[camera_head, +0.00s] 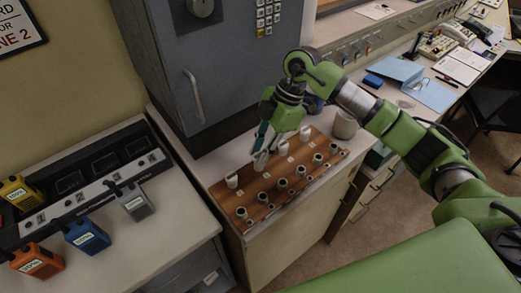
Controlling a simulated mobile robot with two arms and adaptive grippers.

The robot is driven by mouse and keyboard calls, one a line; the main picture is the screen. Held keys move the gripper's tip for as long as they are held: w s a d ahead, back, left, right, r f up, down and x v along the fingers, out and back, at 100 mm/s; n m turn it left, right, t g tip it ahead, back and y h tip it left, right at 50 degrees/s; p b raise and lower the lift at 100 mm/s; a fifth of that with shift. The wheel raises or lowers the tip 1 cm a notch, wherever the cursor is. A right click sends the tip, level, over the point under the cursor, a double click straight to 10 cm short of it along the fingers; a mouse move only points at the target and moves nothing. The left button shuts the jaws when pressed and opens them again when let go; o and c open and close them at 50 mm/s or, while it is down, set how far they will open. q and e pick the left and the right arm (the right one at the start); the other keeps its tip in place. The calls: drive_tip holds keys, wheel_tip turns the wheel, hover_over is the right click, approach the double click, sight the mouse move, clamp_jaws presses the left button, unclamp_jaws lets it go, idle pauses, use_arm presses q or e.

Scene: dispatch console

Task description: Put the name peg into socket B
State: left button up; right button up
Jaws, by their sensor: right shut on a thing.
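A brown wooden board (222,195) lies on the cabinet top in the middle of the view. White pegs stand along its back row, among them a left peg (232,181), a peg (283,149) and a right peg (305,133). A row of grey ring-like sockets (282,184) runs along its front; their letters are too small to read, so I cannot tell which is B. My right gripper (265,143) points down over the back row, shut on a white name peg (260,161). I cannot tell whether this peg is clear of the board. My left gripper is out of view.
A grey metal cabinet (215,75) rises close behind the board. A beige cup (345,124) stands at the board's right end. On the left are a charger rack (85,190) and yellow, blue and orange radios. A desk with papers and phones is at right.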

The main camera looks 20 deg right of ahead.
drive_tip(key=shift+f, duration=0.5)
idle(0.8)
drive_tip(key=shift+f, duration=0.1)
idle(0.4)
drive_tip(key=o, duration=0.9)
drive_tip(key=p+v, duration=0.4)
drive_tip(key=v, duration=0.2)
drive_tip(key=shift+s+f, duration=0.1)
idle(0.7)
